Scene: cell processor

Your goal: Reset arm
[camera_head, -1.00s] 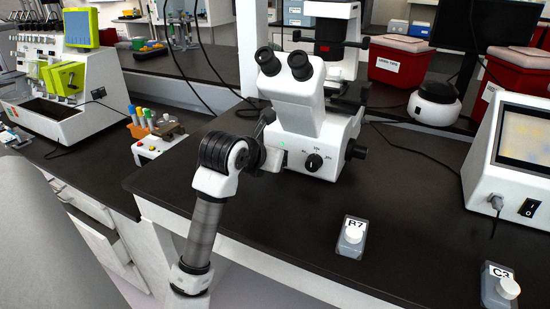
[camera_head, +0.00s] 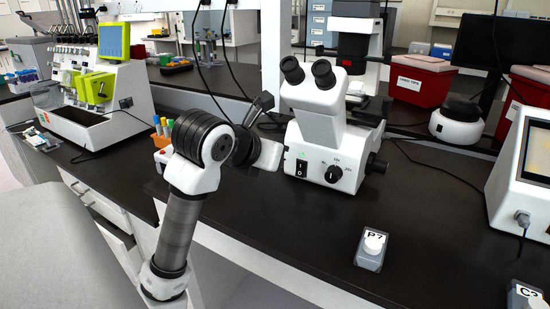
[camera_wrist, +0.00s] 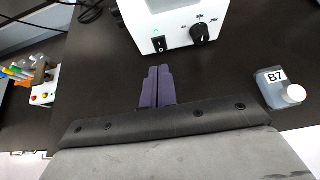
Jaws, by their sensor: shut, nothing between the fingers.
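My gripper (camera_wrist: 157,84) shows in the wrist view with its two dark fingers together, shut and empty. It is over the black bench (camera_wrist: 215,75), in front of the white microscope base (camera_wrist: 178,30). In the head view my arm reaches up from the lower left and bends at a black ringed joint. The gripper end there is beside the left side of the microscope (camera_head: 318,125); the fingers are hard to make out.
A white instrument with a screen (camera_head: 520,170) stands at the right.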

